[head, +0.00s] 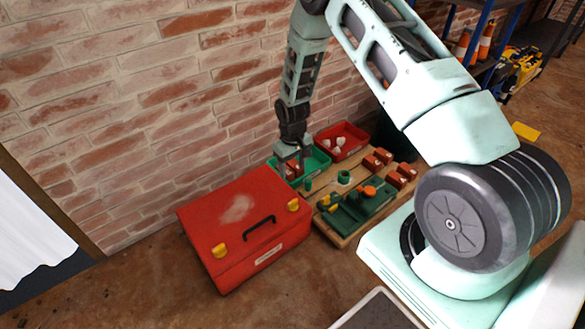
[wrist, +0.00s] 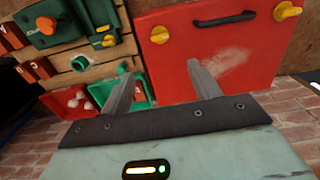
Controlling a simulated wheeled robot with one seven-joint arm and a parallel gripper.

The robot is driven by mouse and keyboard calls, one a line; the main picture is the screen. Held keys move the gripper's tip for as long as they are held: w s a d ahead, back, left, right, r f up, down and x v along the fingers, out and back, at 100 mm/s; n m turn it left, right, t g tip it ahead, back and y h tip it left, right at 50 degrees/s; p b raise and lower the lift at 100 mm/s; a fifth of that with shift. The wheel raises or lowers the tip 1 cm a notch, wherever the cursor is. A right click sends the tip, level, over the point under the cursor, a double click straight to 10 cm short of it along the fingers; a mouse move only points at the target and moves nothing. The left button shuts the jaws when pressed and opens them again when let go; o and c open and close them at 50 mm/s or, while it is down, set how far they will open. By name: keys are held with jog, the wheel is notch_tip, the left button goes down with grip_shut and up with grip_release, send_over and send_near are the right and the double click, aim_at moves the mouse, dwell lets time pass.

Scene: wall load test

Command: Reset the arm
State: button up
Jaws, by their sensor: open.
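My gripper (head: 292,158) hangs at the end of my arm, in front of the brick wall and above the green bin (head: 318,163). It is open, and in the wrist view its two grey fingers (wrist: 160,82) stand apart with nothing between them. Below it to the left in the head view is a closed red case (head: 238,235) with yellow latches and a black handle. The red case also fills the upper right of the wrist view (wrist: 220,45). My gripper hides part of the green bin.
A wooden board (head: 343,241) beside the case carries a green device (head: 357,212) and several red blocks (head: 397,179). A red bin (head: 346,137) with white pieces stands by the wall. A yellow machine (head: 520,65) and shelves are at the far right. Floor left of the case is clear.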

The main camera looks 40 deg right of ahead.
dwell(0.4)
jog(key=s+a+r+n, duration=0.1)
jog(key=s+a+r, duration=0.2)
jog(key=a+r, duration=0.4)
jog(key=s+a+r+n+y, duration=0.1)
jog(key=s+a+r, duration=0.3)
jog(key=a+r, duration=0.3)
jog(key=s+a+r+n, duration=0.1)
jog(key=s+a+r, duration=0.2)
jog(key=a+r, duration=0.4)
jog(key=s+a+r+n, duration=0.25)
jog(key=s+r, duration=0.25)
jog(key=s, duration=0.5)
jog(key=s+a+r+n, duration=0.2)
jog(key=s+a+r, duration=0.15)
jog(key=s, duration=0.65)
notch_tip(320, 180, up, 27)
jog(key=p, duration=2.6)
jog(key=shift+s+d, duration=0.35)
jog(key=shift+m, duration=0.25)
